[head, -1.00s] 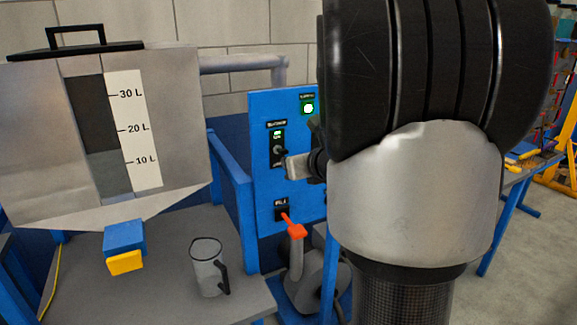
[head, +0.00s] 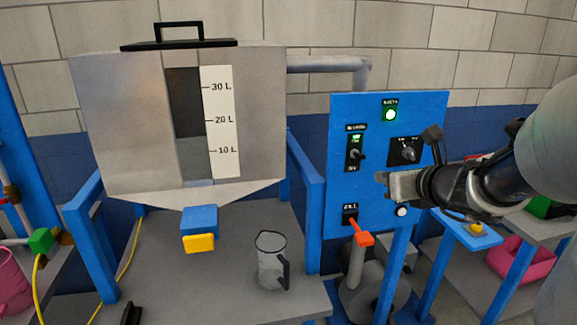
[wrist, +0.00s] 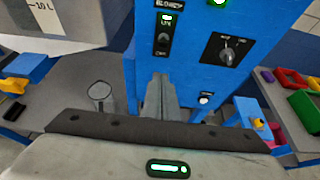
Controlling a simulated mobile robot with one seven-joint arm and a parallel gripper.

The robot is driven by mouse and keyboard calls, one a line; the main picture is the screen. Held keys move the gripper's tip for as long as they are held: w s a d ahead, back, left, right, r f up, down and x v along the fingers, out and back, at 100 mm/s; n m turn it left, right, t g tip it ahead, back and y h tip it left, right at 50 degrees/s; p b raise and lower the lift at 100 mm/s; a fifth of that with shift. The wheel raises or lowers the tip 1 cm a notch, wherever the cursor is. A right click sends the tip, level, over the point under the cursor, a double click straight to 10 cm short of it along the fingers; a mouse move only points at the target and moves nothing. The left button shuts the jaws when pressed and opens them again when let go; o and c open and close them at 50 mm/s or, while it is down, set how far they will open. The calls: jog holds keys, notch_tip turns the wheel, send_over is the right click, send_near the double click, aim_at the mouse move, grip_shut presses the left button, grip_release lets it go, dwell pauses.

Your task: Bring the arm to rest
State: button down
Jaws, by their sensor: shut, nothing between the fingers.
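My gripper (head: 392,186) is at the right of the head view, in front of the blue control panel (head: 342,110). It is shut and empty. My arm comes in from the right edge and hides part of the panel's right side. In the wrist view the gripper (wrist: 158,82) points toward the lower part of the panel (wrist: 188,78). I cannot tell from the views whether the fingertips touch it. The panel has a lit green lamp (head: 390,114), a toggle switch (head: 355,152), a rotary knob (head: 407,149) and a fill switch (head: 350,214).
A metal tank (head: 125,120) with a litre scale stands left. A clear jug (head: 271,262) is on the grey table (head: 215,285) below it. A red-handled valve (head: 362,238) sits below the panel. A pink bin (head: 512,262) and benches stand right.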

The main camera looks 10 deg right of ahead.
jog(key=s+a+r+n+g+y+p, duration=0.25)
jog(key=s+a+n, duration=0.25)
jog(key=a+n, duration=0.5)
jog(key=s+a+r+n+g+y+p, duration=0.25)
jog(key=s+a+r+n+p, duration=0.2)
jog(key=a+n, duration=0.55)
jog(key=s+d+n+g+h+p, duration=0.1)
jog(key=s+n+h, duration=0.4)
jog(key=s+n, duration=0.7)
jog(key=n+g+p, duration=0.1)
jog(key=n+p, duration=0.1)
jog(key=n, duration=0.1)
jog(key=shift+d+n+g+p, duration=0.3)
jog(key=shift+d, duration=0.1)
